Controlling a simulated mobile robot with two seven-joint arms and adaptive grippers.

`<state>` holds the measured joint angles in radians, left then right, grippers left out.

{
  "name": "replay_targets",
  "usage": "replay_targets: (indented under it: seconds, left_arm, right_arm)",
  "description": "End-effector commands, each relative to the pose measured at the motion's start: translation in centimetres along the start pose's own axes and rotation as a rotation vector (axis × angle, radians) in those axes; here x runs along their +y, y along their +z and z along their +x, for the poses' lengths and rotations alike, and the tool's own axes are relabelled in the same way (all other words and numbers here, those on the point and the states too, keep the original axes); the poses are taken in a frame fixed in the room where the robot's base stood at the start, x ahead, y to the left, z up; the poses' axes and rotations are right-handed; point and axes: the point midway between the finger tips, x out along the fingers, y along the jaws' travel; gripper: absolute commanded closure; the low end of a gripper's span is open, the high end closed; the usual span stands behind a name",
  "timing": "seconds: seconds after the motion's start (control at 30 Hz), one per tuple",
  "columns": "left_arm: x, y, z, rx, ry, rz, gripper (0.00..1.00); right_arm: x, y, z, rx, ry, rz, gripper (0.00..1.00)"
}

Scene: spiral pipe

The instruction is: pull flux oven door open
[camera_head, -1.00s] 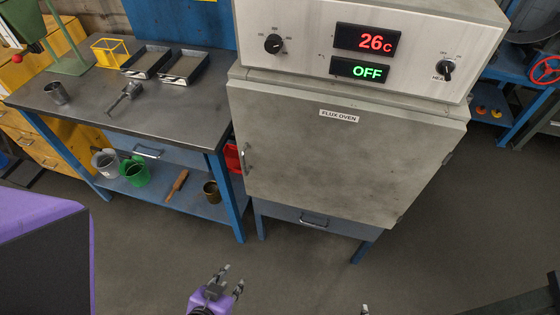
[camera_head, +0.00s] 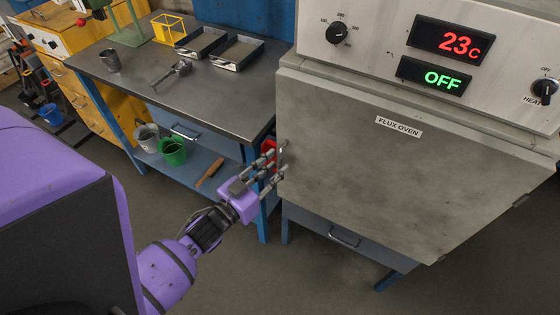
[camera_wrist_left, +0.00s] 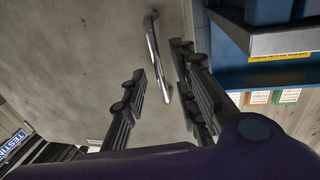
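The flux oven (camera_head: 410,60) stands on the right in the head view, its grey door (camera_head: 390,165) shut, with a "FLUX OVEN" label. The door's metal handle is a vertical bar at the door's left edge (camera_head: 281,153), partly hidden by my fingers. In the left wrist view the handle (camera_wrist_left: 153,45) runs lengthwise between the fingers. My left gripper (camera_head: 271,168) is at the handle, fingers spread on either side of it with gaps showing. It also shows open in the left wrist view (camera_wrist_left: 160,72). My right gripper is not in view.
A blue drawer (camera_head: 335,230) is under the oven. The floor in front is clear.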

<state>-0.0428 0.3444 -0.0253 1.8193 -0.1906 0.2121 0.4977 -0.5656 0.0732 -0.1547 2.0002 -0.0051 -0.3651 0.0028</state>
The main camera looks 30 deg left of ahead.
Motion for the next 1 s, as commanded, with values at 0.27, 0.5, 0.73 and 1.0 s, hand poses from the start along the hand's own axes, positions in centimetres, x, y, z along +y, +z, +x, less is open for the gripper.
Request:
replay_targets:
  seconds: [0.27,0.5,0.73,1.0]
  left_arm:
    - [0.0,0.0,2.7,-0.001,-0.001,-0.001,0.73]
    - [0.0,0.1,2.8,-0.002,-0.001,-0.001,0.73]
    - [0.0,0.1,2.8,-0.002,-0.001,-0.001,0.99]
    - [0.0,0.1,2.8,-0.002,0.0,0.0,1.0]
  right_arm:
    - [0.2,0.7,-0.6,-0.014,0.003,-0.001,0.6]
    - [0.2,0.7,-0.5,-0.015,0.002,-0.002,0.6]
    - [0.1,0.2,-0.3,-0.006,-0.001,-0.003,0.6]
    - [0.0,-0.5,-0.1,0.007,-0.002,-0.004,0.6]
